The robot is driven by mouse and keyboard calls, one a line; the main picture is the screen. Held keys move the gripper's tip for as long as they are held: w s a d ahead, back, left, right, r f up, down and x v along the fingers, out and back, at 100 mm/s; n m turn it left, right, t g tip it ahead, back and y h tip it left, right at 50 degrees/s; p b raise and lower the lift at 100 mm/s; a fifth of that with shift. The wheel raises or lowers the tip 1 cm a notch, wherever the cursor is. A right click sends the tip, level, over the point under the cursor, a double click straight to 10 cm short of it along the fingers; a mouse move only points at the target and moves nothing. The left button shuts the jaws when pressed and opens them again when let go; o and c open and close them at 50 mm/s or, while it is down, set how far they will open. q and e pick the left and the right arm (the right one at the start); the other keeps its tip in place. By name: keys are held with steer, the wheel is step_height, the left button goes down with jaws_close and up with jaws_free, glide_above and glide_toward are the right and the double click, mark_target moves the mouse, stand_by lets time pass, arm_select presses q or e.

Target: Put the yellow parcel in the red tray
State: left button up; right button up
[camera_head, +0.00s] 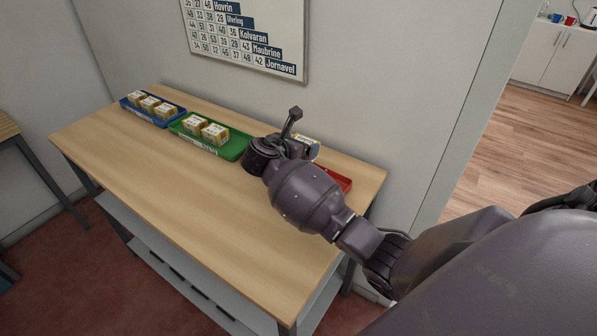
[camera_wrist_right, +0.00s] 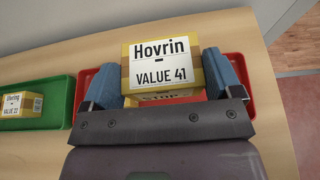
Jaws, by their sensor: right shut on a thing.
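My right gripper (camera_wrist_right: 160,68) is shut on a yellow parcel (camera_wrist_right: 161,62), with its blue fingers on either side. The parcel's white label reads "Hovrin - VALUE 41". In the head view the parcel (camera_head: 312,149) is mostly hidden behind my right gripper (camera_head: 301,143), and only the tray's right part (camera_head: 339,181) shows. My left gripper is out of view.
A green tray (camera_head: 232,152) with two yellow-and-white parcels (camera_head: 215,134) stands left of the red tray. A blue tray (camera_head: 163,122) with three parcels (camera_head: 150,104) is farther left. The table's front (camera_head: 190,195) is clear. A wall with a notice board (camera_head: 250,35) stands behind.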

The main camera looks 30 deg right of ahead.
step_height(320, 180, down, 5)
steer(key=shift+f+b, duration=0.5)
steer(key=shift+f, duration=1.55)
steer(key=shift+f, duration=0.1)
steer(key=o, duration=0.9)
steer(key=shift+c, duration=0.2)
steer(key=p+v, duration=0.1)
steer(key=v, duration=1.1)
